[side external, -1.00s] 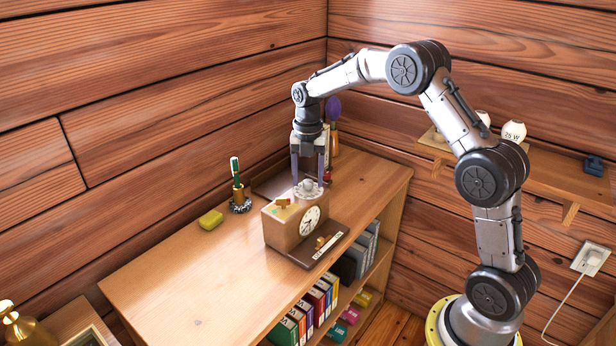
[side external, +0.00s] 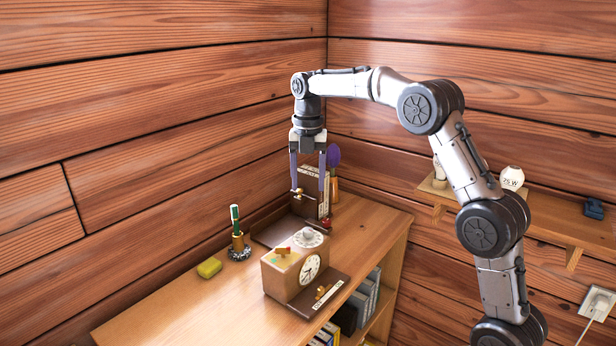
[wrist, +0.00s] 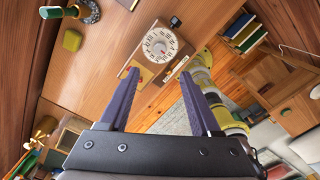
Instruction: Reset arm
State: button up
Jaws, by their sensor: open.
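My gripper (side external: 308,172) is open and empty, with its two purple fingers pointing down above the top of the wooden cabinet (side external: 190,308). It hangs over and slightly behind a wooden box-shaped clock (side external: 292,272) with a white dial on its front and a round light knob on top. In the wrist view, the gripper fingers (wrist: 160,95) are spread wide, and the round knob (wrist: 160,45) shows beyond them. Nothing is between the fingers. The gripper is clear of the clock.
Behind the gripper are a dark panel (side external: 310,190) and a purple oval item (side external: 333,157). A wall shelf (side external: 545,217) holds bulbs at right. The cabinet top's front left is bare.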

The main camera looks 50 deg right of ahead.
jog(key=shift+r, duration=0.45)
